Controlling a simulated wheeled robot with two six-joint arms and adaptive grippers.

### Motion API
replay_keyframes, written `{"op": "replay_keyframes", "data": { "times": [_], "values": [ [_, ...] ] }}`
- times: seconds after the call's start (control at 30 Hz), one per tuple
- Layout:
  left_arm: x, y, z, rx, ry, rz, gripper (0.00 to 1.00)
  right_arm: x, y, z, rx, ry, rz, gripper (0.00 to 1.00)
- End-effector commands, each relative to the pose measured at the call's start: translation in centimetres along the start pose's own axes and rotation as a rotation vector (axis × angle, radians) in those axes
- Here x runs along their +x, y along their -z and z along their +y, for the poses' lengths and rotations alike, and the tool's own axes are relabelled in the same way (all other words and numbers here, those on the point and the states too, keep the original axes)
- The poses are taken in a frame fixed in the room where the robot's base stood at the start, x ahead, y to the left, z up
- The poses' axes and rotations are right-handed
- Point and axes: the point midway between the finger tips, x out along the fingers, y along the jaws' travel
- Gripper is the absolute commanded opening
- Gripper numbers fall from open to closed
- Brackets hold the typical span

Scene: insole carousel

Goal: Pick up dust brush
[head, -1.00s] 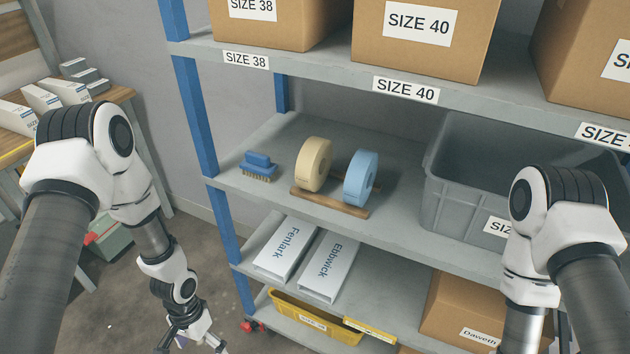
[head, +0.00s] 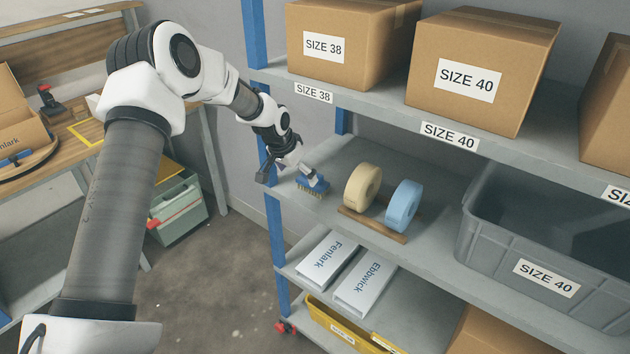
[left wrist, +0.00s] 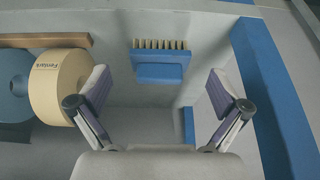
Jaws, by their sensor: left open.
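The dust brush (head: 313,186) is blue with pale bristles. It lies on the middle shelf (head: 350,156) near its left end, left of the tape rolls. In the left wrist view the brush (left wrist: 160,66) shows ahead of and between the fingers, bristles toward the top of the picture. My left gripper (head: 297,176) has reached the brush's left side in the head view. In the left wrist view its two fingers (left wrist: 160,92) are spread apart, with no visible contact on the brush. My right gripper is out of view.
A cream tape roll (head: 363,187) and a blue one (head: 403,206) sit on a wooden holder right of the brush. A blue shelf post (left wrist: 272,100) stands close beside my left gripper. A grey bin (head: 490,235) is farther right.

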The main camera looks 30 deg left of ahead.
Motion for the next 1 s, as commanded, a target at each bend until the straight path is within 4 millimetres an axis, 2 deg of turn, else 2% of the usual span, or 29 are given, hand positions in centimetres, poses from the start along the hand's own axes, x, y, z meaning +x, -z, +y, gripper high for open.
{"op": "replay_keyframes", "data": {
  "times": [0.03,0.23,0.37,0.5,0.77,0.87,0.93,0.97,1.0],
  "values": [
    [0.3,0.8,0.1,0.002,0.001,0.000,1.00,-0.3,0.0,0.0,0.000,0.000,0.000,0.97],
    [1.1,2.8,0.1,0.001,0.000,-0.001,1.00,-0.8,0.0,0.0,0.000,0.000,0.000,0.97],
    [1.9,5.1,0.1,0.002,0.001,0.001,1.00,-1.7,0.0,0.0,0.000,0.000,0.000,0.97],
    [4.5,5.0,0.1,0.001,-0.002,-0.003,1.00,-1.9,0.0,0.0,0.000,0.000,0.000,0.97],
    [5.2,5.0,0.1,0.000,-0.002,0.000,1.00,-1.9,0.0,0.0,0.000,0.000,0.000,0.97],
    [5.2,5.0,0.1,0.000,-0.002,0.000,0.68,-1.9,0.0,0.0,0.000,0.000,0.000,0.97],
    [5.2,4.9,0.1,0.000,-0.002,0.000,0.43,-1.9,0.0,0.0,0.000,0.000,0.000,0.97],
    [5.2,4.9,0.1,0.000,-0.002,-0.001,0.36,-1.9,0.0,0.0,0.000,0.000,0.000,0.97],
    [5.2,4.9,0.1,0.000,-0.002,-0.001,0.36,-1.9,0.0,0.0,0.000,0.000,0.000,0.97]
  ]
}}
